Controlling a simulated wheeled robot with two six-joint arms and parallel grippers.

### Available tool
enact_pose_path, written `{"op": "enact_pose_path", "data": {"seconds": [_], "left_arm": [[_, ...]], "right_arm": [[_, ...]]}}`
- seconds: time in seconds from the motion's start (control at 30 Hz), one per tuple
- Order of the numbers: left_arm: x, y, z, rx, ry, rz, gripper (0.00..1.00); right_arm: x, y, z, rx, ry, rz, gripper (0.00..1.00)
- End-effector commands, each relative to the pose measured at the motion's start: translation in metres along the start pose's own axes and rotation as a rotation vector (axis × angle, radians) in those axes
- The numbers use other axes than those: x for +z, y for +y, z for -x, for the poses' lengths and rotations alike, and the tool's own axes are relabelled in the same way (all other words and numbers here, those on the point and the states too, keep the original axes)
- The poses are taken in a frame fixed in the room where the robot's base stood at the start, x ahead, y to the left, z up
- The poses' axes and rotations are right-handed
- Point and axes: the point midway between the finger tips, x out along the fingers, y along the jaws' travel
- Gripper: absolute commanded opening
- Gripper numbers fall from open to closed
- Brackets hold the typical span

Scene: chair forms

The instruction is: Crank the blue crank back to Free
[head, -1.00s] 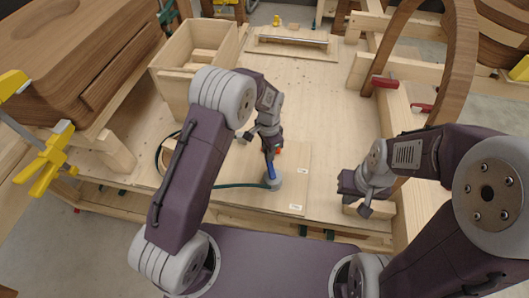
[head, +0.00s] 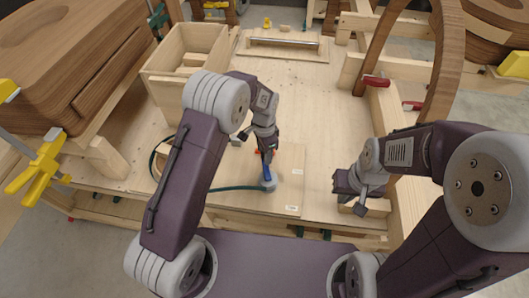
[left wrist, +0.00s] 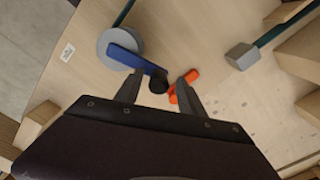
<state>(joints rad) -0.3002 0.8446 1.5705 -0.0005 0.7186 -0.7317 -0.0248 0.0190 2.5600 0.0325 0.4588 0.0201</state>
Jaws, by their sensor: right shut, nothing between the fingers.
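The blue crank (head: 267,172) stands on a grey round hub (head: 268,185) on a wooden board. In the left wrist view, the blue crank arm (left wrist: 131,59) runs from the grey hub (left wrist: 113,46) to a dark knob (left wrist: 158,82). My left gripper (head: 268,152) is at the crank's far end. In the wrist view its fingers (left wrist: 159,84) are apart, with the knob showing between them; I cannot tell whether they touch it. An orange-red piece (left wrist: 185,85) lies by the right finger. My right gripper (head: 341,187) is shut and empty. The board's label writing is too small to read.
A green hose (head: 232,188) runs left from the hub. A wooden box (head: 160,95) stands at the left, and a wooden tray (head: 283,52) at the back. A wooden block (head: 372,207) is near the right gripper.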

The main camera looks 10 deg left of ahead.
Motion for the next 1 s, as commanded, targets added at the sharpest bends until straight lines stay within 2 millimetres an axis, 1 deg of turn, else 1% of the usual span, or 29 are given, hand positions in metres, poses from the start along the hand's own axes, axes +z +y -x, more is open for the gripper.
{"op": "enact_pose_path", "data": {"seconds": [0.17,0.27,0.5,0.63,0.7,0.8,1.0], "left_arm": [[0.001,0.001,-0.001,0.003,-0.003,0.000,0.47],[0.000,0.000,0.008,0.001,-0.001,0.000,0.47],[0.000,0.000,0.060,-0.002,0.002,0.000,0.47],[0.000,0.000,0.081,0.000,0.001,0.000,0.47],[0.000,0.000,0.087,0.000,0.000,0.000,0.47],[0.001,0.000,0.090,0.001,-0.001,0.000,0.47],[0.001,0.000,0.090,0.002,-0.002,0.002,0.47]], "right_arm": [[0.000,0.000,-0.001,0.000,0.000,0.000,0.00],[0.001,0.000,-0.005,0.000,0.000,0.000,0.00],[0.002,0.000,-0.019,0.000,0.000,0.000,0.00],[0.002,0.000,-0.022,0.000,0.000,0.000,0.00],[0.002,0.000,-0.022,0.000,0.000,0.000,0.00],[0.002,0.000,-0.022,0.000,0.000,0.000,0.00],[0.002,0.000,-0.022,0.000,0.000,0.000,0.00]]}}
